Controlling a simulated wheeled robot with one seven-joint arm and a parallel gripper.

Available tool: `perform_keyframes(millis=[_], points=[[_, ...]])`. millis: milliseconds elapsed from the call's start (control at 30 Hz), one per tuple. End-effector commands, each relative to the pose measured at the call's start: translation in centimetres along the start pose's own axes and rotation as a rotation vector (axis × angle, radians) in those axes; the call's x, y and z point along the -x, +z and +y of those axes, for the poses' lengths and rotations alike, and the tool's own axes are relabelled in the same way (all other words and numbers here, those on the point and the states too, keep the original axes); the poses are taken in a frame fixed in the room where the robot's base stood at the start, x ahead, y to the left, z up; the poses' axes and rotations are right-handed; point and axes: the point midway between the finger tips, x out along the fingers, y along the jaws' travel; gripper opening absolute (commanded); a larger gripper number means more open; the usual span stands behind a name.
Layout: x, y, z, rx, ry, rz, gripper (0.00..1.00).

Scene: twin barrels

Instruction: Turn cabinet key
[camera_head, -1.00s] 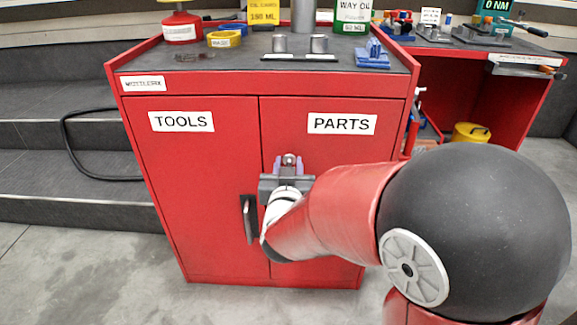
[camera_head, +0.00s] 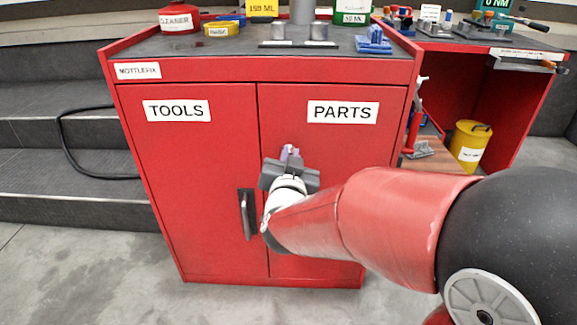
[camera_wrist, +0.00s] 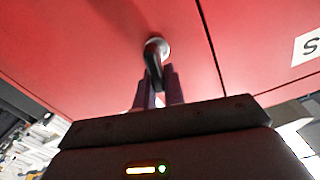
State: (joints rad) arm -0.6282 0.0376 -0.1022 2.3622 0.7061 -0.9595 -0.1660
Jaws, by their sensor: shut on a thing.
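The red cabinet (camera_head: 210,190) stands ahead with two closed doors, labelled TOOLS (camera_head: 176,111) and PARTS (camera_head: 343,112). My gripper (camera_head: 290,151) is at the upper part of the PARTS door, its body tilted. In the wrist view, a round metal lock (camera_wrist: 157,45) sits on the red door with a dark key (camera_wrist: 153,72) sticking out of it. My gripper (camera_wrist: 157,88) is shut on the outer end of this key. In the head view, the gripper hides the lock and most of the key. A dark handle (camera_head: 246,213) is on the TOOLS door, left of my wrist.
Cans, a yellow ring (camera_head: 221,30) and blue parts (camera_head: 373,40) stand on the cabinet top. A red workbench (camera_head: 490,90) with a yellow bucket (camera_head: 469,145) is at the right. Dark steps (camera_head: 60,190) with a black cable lie at the left.

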Motion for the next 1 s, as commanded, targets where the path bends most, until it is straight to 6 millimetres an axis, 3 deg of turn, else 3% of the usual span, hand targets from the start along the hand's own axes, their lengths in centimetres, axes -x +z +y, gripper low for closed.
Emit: perform_keyframes(millis=[1000], points=[[0.0,0.9,1.6,-0.955,0.001,-0.001,0.00]])
